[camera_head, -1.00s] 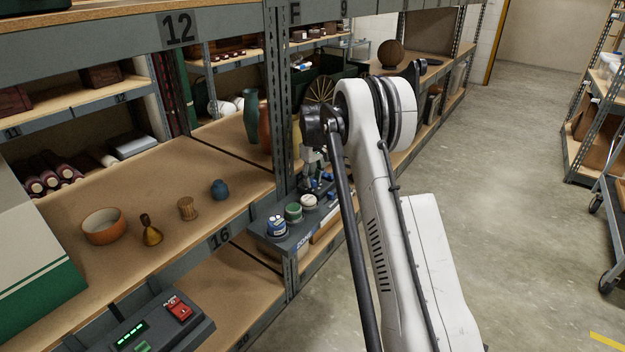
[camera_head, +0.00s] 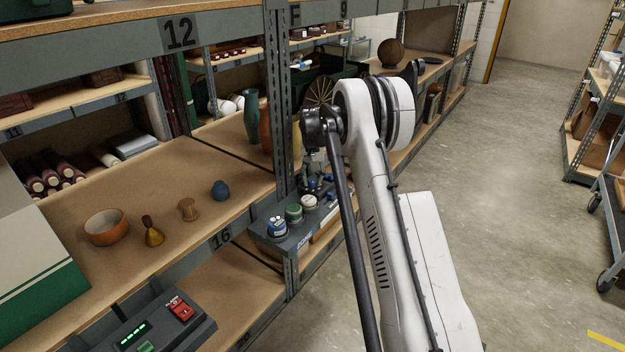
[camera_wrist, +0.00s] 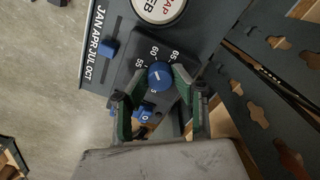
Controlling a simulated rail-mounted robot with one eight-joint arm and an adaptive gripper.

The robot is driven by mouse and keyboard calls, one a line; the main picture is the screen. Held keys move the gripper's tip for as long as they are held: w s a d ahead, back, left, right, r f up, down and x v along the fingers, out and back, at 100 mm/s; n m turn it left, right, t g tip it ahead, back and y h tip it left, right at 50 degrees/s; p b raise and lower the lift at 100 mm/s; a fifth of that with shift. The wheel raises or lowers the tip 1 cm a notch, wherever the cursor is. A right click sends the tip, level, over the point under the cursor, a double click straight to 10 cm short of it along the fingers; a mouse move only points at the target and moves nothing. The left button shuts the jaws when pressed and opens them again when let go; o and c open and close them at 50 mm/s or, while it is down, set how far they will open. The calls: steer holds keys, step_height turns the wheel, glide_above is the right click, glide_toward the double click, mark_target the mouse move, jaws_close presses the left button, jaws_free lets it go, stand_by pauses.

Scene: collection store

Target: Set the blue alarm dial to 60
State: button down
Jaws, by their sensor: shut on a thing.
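The blue alarm dial (camera_wrist: 161,70) is a small round knob with a white pointer line, on a dark control panel (camera_wrist: 118,70) in the wrist view. Marks 55, 60 and 65 are printed around its far side. The white line slants toward the upper left; I cannot tell exactly which value it meets. My gripper (camera_wrist: 160,79) has its green-lined fingertips on either side of the dial, shut on it. In the head view the gripper is small and partly hidden by my arm, above the panel (camera_head: 272,239) at the shelf edge.
A blue slider (camera_wrist: 109,47) beside month labels and a large white round cap (camera_wrist: 159,8) lie near the dial. A slotted shelf upright (camera_wrist: 262,75) stands close on the right. In the head view, a bowl (camera_head: 106,240) and small vessels stand on the left shelf.

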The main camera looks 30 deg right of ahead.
mark_target(312, 180)
steer(key=shift+m, duration=0.5)
steer(key=c, duration=1.4)
jaws_free()
steer(key=shift+c, duration=0.2)
steer(key=shift+r, duration=0.1)
step_height(312, 180, up, 12)
